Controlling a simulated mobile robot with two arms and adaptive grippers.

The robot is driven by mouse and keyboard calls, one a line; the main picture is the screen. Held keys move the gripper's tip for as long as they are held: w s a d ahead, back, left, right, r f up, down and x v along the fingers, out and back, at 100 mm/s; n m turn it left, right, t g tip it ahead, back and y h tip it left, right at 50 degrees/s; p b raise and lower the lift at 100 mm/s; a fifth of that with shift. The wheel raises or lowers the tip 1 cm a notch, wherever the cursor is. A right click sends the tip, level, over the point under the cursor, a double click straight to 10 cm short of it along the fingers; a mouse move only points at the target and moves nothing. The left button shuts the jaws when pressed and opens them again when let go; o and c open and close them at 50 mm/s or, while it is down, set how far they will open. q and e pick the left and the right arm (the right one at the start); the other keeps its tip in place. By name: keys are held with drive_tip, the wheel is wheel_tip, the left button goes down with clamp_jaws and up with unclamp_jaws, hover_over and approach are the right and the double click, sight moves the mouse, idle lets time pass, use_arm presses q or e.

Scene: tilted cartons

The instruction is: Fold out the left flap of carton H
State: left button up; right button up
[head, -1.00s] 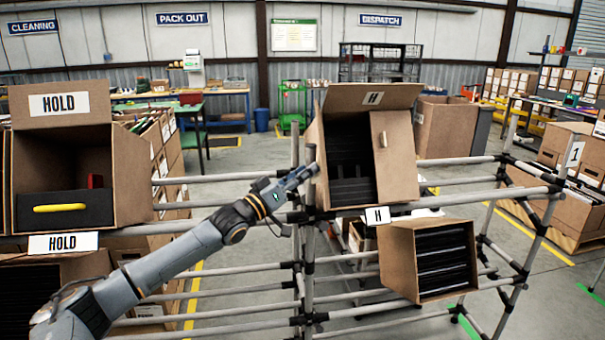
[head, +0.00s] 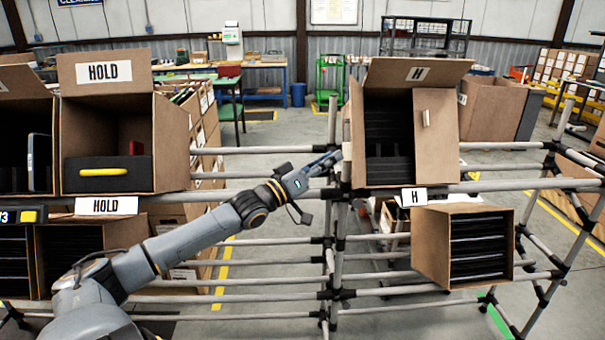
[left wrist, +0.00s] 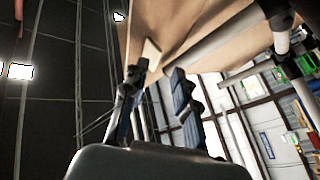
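Carton H (head: 388,140) is a brown carton tilted on the upper rack tier, with dark contents inside. Its top flap (head: 440,70) stands up and bears an H label. A panel with a pale tab (head: 436,130) covers the right part of its opening. The left flap is hard to tell from the carton's left edge. My left gripper (head: 343,153) is just left of that edge. In the left wrist view, the fingers of my left gripper (left wrist: 158,90) are apart, with a brown cardboard panel (left wrist: 195,30) and a pale tab (left wrist: 151,54) near the tips. My right gripper is out of view.
A HOLD carton (head: 170,140) with a yellow-handled dark bin stands left on the rack. Another carton (head: 430,245) with dark contents sits below carton H. Grey rack tubes (head: 260,196) run under my left arm. The upper tier between the HOLD carton and carton H is clear.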

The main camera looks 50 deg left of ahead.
use_arm(q)
drive_tip(key=d+r+v, duration=0.1)
drive_tip(key=v, duration=0.7)
drive_tip(key=shift+s+a, duration=0.25)
drive_tip(key=shift+a, duration=0.1)
idle(0.4)
